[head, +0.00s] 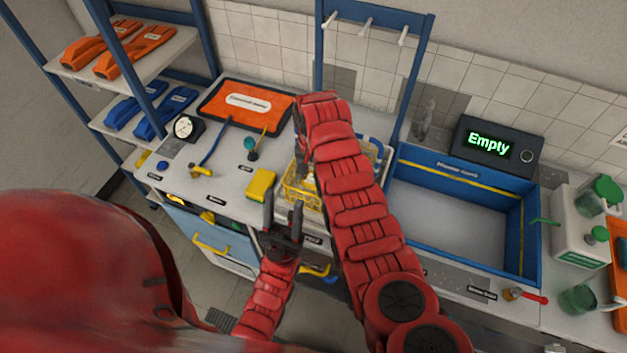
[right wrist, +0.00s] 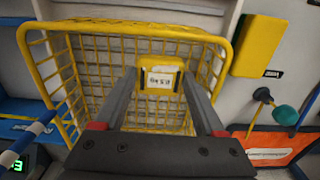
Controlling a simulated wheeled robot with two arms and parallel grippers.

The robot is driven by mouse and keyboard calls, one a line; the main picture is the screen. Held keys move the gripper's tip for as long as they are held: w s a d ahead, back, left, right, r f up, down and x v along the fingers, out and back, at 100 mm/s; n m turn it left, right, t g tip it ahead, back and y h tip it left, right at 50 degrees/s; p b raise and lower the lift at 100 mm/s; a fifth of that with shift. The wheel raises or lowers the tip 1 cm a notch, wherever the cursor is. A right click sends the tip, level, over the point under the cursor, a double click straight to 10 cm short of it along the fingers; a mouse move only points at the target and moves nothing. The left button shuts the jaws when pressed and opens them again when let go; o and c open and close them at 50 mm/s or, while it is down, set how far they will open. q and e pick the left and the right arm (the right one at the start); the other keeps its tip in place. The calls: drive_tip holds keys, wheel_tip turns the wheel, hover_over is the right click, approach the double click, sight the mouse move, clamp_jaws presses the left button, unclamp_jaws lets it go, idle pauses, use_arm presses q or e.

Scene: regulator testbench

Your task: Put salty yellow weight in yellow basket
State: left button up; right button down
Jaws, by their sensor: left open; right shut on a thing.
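The yellow wire basket (head: 301,194) stands on the bench, partly hidden by my right arm in the head view. In the right wrist view the basket (right wrist: 120,27) opens toward the camera. A small yellow weight (right wrist: 158,76) with a white label sits between my right fingertips (right wrist: 160,82), within the outline of the basket. My right gripper is shut on it; whether the weight touches the basket floor I cannot tell. My left gripper (head: 283,205) is open and empty, in front of the basket near the bench edge.
A yellow block (head: 262,184) lies left of the basket; an orange tray (head: 246,103) is behind it. A blue-walled bin (head: 465,172) stands at right, with a black display (head: 497,142) reading "Empty" behind it. Small valves and a gauge (head: 186,127) occupy the left bench.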

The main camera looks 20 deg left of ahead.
sight(313, 177)
drive_tip(key=shift+w+f, duration=0.1)
drive_tip(key=shift+f, duration=1.95)
drive_tip(key=shift+f, duration=0.15)
unclamp_jaws()
drive_tip(key=shift+r, duration=0.25)
